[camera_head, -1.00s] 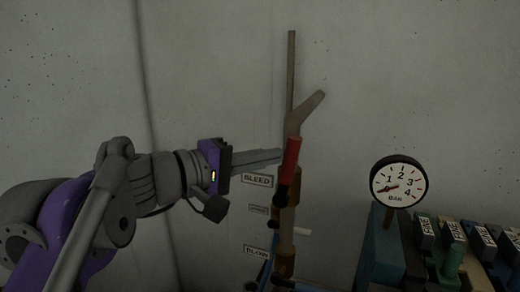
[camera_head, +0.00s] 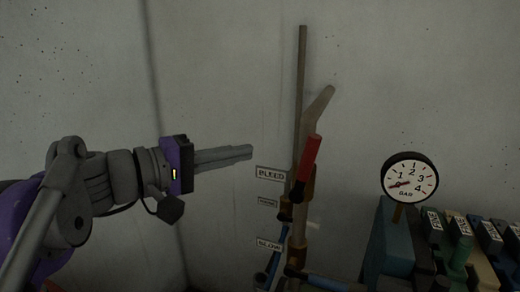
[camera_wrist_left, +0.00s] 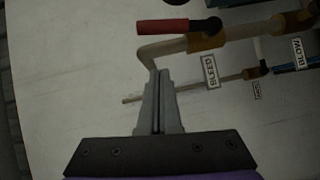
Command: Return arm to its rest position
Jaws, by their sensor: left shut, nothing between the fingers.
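My left gripper (camera_head: 250,152) comes in from the left in the head view, its fingers shut with nothing between them. It points right toward the pipework and stands apart from the red-handled valve lever (camera_head: 309,158). In the left wrist view the shut fingers (camera_wrist_left: 160,75) point at the pipe, with the red lever (camera_wrist_left: 176,26) above them. The BLEED label (camera_head: 271,173) hangs just right of and below the fingertips in the head view. My right gripper is not in view.
A vertical pipe (camera_head: 301,80) runs up the pale wall. Blue-handled valves (camera_head: 325,282) are below. A pressure gauge (camera_head: 410,178) stands at right by a blue block (camera_head: 392,245) and several coloured blocks. The wall area at upper left is clear.

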